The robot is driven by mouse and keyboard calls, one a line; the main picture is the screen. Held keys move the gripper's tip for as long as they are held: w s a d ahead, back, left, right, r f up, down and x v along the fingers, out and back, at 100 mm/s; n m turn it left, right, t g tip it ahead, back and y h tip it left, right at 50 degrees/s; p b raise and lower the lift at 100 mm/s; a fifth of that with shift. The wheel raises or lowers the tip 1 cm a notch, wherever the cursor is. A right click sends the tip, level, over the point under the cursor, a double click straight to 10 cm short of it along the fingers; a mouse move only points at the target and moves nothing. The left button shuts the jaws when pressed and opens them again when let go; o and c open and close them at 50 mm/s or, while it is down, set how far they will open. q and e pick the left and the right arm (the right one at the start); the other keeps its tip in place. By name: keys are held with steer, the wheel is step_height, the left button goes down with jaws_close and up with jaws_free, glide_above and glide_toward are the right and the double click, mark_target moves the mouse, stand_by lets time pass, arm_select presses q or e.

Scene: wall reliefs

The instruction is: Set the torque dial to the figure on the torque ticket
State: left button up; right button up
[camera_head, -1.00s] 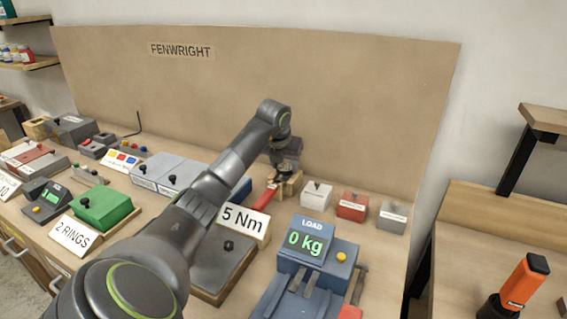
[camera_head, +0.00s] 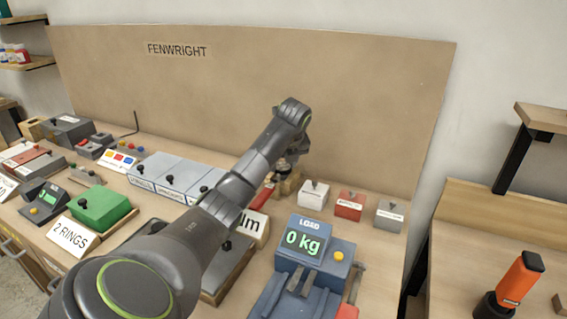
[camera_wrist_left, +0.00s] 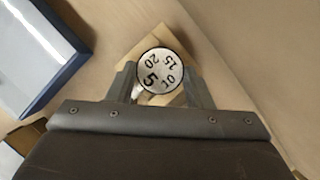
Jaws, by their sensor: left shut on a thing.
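The torque ticket (camera_head: 258,226) is a white card. My left arm covers its left part, so only the end of "Nm" shows; a moment ago it read "5 Nm". My left gripper (camera_head: 281,170) is at the wooden block (camera_head: 292,184) near the back panel. In the left wrist view, the left gripper (camera_wrist_left: 163,84) is shut on the round white torque dial (camera_wrist_left: 161,66), one finger on each side. The dial carries black figures, with 5 and 10 on the side nearer my gripper. I cannot make out a pointer. A red handle (camera_head: 264,196) sticks out beside the block.
A blue scale (camera_head: 307,243) reading 0 kg stands right of my arm. White (camera_head: 314,195), red (camera_head: 350,204) and grey (camera_head: 389,216) boxes stand right of the block. Blue-grey boxes (camera_head: 160,172) and a green box (camera_head: 101,208) lie to the left.

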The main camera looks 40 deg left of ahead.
stand_by(0.5)
arm_select(q)
steer(key=o, duration=1)
steer(key=shift+r, duration=0.1)
arm_select(e)
steer(key=shift+r, duration=0.1)
